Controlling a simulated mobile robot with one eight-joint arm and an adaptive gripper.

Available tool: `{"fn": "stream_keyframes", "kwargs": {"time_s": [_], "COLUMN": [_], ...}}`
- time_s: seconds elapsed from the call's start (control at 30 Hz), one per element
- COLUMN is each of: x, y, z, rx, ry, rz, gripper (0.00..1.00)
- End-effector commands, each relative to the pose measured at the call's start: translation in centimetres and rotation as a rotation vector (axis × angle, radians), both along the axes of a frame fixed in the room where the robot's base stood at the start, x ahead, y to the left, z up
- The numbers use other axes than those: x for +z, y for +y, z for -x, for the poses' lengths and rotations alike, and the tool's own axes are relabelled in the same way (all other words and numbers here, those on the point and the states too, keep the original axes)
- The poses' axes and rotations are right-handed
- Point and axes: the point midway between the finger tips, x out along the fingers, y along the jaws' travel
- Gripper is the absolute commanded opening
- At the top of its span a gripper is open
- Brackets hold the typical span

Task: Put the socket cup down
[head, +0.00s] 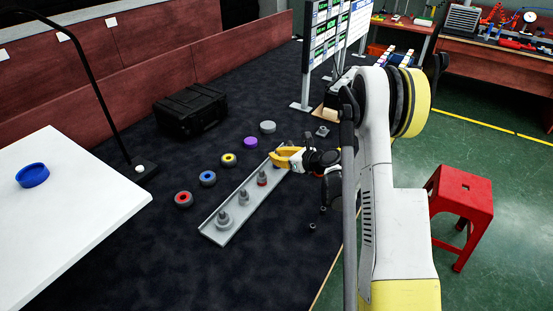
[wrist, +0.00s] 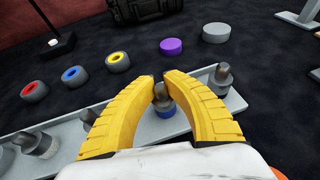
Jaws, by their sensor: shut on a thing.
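My gripper (head: 277,156) has yellow curved fingers and reaches over the far part of a long grey tray. In the wrist view, the two fingertips (wrist: 164,80) close around the narrow top of a grey metal socket cup (wrist: 161,91). A blue patch shows low on this cup, and its base appears at or just above the tray; I cannot tell if it touches. Other grey stepped pieces stand upright along the tray, one at the near end (head: 223,217), one in the middle (head: 243,197) and one with a red mark (head: 262,180).
The tray (head: 213,233) lies on dark carpet. Beside it lie rings with red (head: 183,199), blue (head: 207,178) and yellow (head: 228,159) centres, a purple disc (head: 250,142) and a grey disc (head: 267,127). A black case (head: 190,110) is behind; a white table (head: 90,210) is left.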

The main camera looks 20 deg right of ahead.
Motion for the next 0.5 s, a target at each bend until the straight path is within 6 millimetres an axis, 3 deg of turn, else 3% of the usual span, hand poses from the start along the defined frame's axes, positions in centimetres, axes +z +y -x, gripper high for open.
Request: {"fn": "stream_keyframes", "kwargs": {"time_s": [0.3,0.33,0.4,0.5], "x": [-0.13,-0.14,-0.13,-0.13], "y": [-0.02,-0.02,-0.01,-0.01], "z": [0.02,0.02,0.03,0.03], "rx": [0.0,0.0,0.0,0.0], "ry": [0.0,0.0,0.0,0.0], "rz": [0.0,0.0,0.0,0.0], "gripper": [0.0,0.17,0.33,0.33]}}
